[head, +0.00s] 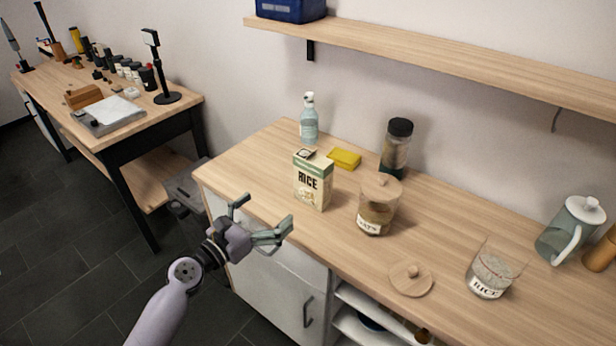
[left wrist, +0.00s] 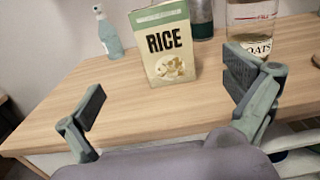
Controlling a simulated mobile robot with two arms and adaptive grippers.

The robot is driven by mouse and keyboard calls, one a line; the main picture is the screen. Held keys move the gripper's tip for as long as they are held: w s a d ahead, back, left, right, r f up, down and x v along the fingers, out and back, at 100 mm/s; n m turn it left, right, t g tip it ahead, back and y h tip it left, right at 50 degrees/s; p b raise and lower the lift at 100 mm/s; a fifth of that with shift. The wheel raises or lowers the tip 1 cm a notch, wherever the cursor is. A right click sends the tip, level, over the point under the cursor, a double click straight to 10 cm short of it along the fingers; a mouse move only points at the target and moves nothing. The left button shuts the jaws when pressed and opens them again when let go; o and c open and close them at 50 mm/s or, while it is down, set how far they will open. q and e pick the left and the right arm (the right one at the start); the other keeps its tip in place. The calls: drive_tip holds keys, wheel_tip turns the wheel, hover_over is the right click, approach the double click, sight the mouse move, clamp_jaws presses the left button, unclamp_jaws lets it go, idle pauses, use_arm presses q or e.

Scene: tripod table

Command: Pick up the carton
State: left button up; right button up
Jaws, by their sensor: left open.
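The carton (head: 312,181) is an upright cream and green box marked RICE, standing on the wooden counter near its front edge. In the left wrist view the carton (left wrist: 165,45) stands ahead, between the two spread fingers and apart from them. My left gripper (head: 262,217) is open and empty, in front of the counter edge and to the lower left of the carton in the head view. In the left wrist view its fingers (left wrist: 165,90) frame the carton from both sides. My right gripper is not in view.
An oats jar (head: 378,208) stands right of the carton, with a yellow sponge (head: 345,158), a spray bottle (head: 309,122) and a dark-lidded jar (head: 396,148) behind. A wooden lid (head: 410,279) and a glass rice jar (head: 489,275) lie farther right. A shelf (head: 430,57) hangs above.

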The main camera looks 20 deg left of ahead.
sight(307, 180)
use_arm(q)
drive_tip(key=x, duration=1)
drive_tip(key=shift+w+d+p, duration=0.1)
drive_tip(key=shift+w+p, duration=0.05)
drive_tip(key=shift+p, duration=0.25)
drive_tip(key=shift+w+d, duration=0.25)
drive_tip(key=shift+w, duration=0.15)
drive_tip(key=x, duration=0.5)
drive_tip(key=shift+d+f+b, duration=0.15)
drive_tip(key=shift+f+b, duration=0.2)
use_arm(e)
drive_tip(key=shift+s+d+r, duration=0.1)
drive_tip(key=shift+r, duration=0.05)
use_arm(q)
drive_tip(key=shift+s, duration=0.1)
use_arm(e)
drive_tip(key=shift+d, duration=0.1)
use_arm(q)
drive_tip(key=c, duration=1.3)
drive_tip(key=shift+r, duration=0.1)
drive_tip(key=shift+c, duration=0.7)
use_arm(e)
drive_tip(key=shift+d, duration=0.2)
use_arm(q)
drive_tip(key=shift+r, duration=0.1)
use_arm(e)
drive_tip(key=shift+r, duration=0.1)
